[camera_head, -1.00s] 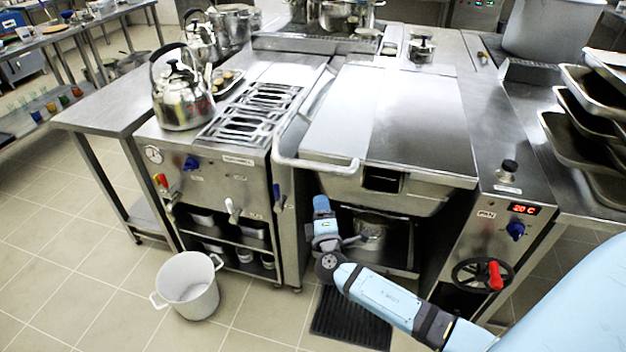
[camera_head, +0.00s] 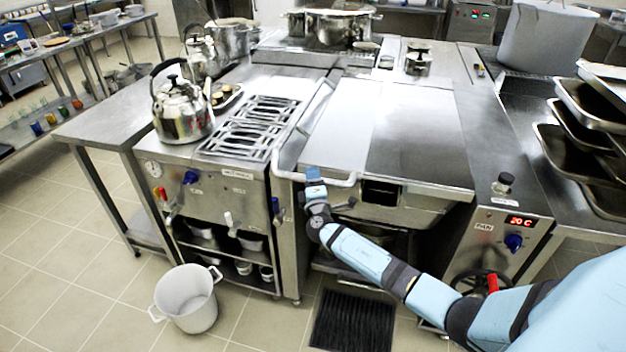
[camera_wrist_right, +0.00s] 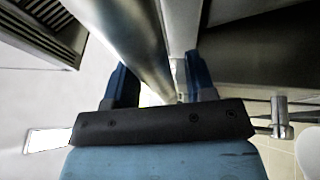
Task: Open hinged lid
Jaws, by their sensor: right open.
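The hinged lid (camera_head: 385,125) is a wide, flat steel cover on the tilting pan, lying shut. Its pale tubular handle (camera_head: 340,182) runs along the front edge and up the left side. My right gripper (camera_head: 313,175) is at the front left part of the handle. In the right wrist view the open fingers (camera_wrist_right: 160,82) stand on either side of a metal tube (camera_wrist_right: 130,40), which looks like the handle. I cannot tell whether they touch it. My left gripper is not in view.
A stove with a kettle (camera_head: 181,110) stands left of the pan. A control panel with a red display (camera_head: 520,221) is at the right. A white pot (camera_head: 187,298) and a black floor grate (camera_head: 352,320) lie below. Stacked trays (camera_head: 590,125) stand at the far right.

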